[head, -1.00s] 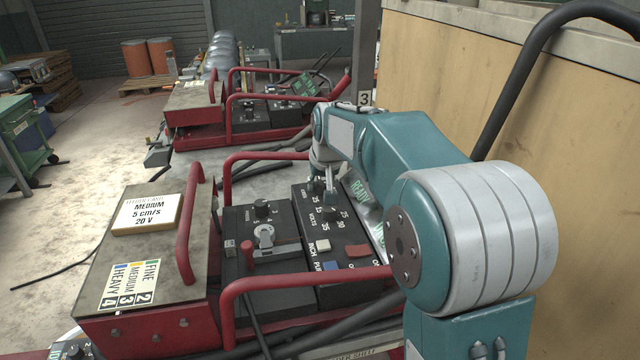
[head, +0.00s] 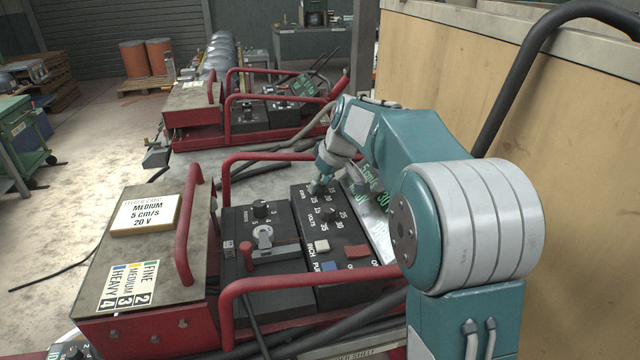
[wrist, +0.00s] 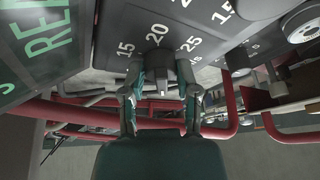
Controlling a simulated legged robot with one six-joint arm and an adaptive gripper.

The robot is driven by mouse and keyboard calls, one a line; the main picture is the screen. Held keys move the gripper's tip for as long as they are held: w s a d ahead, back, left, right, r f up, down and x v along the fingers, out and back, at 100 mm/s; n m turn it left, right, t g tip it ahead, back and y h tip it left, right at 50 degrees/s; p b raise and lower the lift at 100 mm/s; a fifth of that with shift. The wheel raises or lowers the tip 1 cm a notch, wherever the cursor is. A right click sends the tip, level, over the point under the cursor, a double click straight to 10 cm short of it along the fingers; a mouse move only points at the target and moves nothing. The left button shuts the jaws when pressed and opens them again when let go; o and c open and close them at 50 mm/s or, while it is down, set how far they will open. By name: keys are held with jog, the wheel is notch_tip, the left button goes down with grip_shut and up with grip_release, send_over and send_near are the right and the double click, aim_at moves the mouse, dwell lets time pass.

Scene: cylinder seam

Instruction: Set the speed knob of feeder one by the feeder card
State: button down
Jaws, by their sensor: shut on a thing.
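The feeder card (head: 146,213) lies on the near red-framed feeder's lid and reads "MEDIUM, 5 cm/s, 20 V". My gripper (head: 321,187) is at the far knob of the feeder's right black panel (head: 345,268). In the wrist view my gripper (wrist: 161,78) is shut on this dark knob (wrist: 158,60), one finger on each side. The numbers 15, 20 and 25 show around it. The fingers partly hide the knob, and I cannot read its exact setting.
A green-lettered display (head: 375,200) stands beside the panel, partly behind my arm. Red guard bars (head: 300,283) surround the controls. A gauge label (head: 128,287) lists fine, medium and heavy. A second red feeder (head: 245,125) stands behind. A tan wall (head: 560,120) is close on the right.

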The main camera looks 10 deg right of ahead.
jog(key=shift+f, duration=0.15)
jog(key=shift+c, duration=1.8)
grip_release()
jog(key=v, duration=1.2)
jog(key=shift+w, duration=0.2)
jog(key=shift+s, duration=0.1)
